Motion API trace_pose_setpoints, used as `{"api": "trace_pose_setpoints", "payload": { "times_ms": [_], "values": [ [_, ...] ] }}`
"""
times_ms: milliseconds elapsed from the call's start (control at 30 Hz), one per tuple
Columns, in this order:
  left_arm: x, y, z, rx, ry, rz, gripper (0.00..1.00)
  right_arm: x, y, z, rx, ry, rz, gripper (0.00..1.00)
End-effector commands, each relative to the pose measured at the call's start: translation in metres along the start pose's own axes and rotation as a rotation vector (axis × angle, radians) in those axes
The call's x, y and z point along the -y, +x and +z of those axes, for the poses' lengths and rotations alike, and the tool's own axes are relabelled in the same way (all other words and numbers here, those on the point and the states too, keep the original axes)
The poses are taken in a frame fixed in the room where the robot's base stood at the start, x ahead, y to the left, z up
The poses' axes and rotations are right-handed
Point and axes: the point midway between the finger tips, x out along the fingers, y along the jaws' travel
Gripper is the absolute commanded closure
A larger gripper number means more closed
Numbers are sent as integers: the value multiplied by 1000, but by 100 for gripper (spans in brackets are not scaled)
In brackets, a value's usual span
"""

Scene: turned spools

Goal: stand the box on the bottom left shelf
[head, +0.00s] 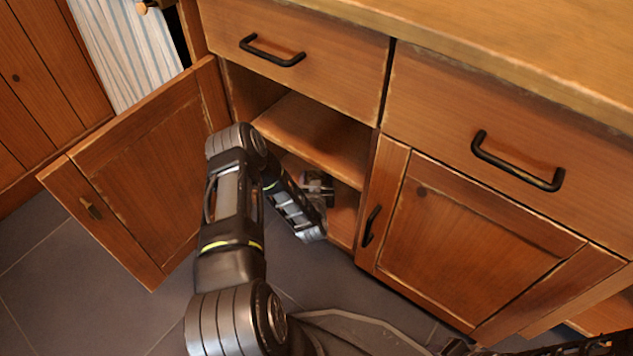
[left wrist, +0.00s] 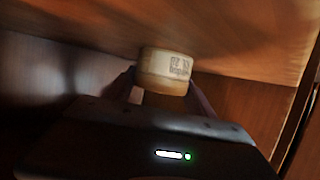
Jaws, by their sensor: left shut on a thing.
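My left arm reaches into the open left cabinet, below its middle shelf board (head: 315,137). My left gripper (head: 318,188) is inside the lower compartment, whose bottom shelf is mostly hidden behind the arm. In the left wrist view, my left gripper (left wrist: 163,88) is shut on the box (left wrist: 166,68), a small pale tan thing with rounded sides and a dark printed label. The box lies close to a wooden surface across the top of that view; I cannot tell whether they touch. The box cannot be made out in the head view. My right gripper does not show.
The left cabinet door (head: 145,175) stands wide open to the left of my arm. The right cabinet door (head: 480,245) is shut. Two shut drawers (head: 300,45) with black handles are above, under the worktop (head: 520,35). A striped cloth (head: 125,50) hangs at the upper left.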

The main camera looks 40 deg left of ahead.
Motion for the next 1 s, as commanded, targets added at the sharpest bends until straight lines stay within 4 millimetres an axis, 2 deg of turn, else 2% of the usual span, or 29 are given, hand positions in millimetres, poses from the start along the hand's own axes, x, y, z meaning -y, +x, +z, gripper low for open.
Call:
{"api": "trace_pose_setpoints", "payload": {
  "times_ms": [233,267,500,833,1000],
  "values": [
    [0,1,0,1,0,0,82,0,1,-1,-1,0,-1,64],
    [0,1,1,1,0,0,35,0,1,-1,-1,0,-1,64],
    [0,1,0,1,0,0,15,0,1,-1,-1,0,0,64],
    [0,-1,0,1,0,1,15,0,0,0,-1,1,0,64],
    [-1,-15,-2,2,0,2,15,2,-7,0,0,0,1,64]
  ]
}}
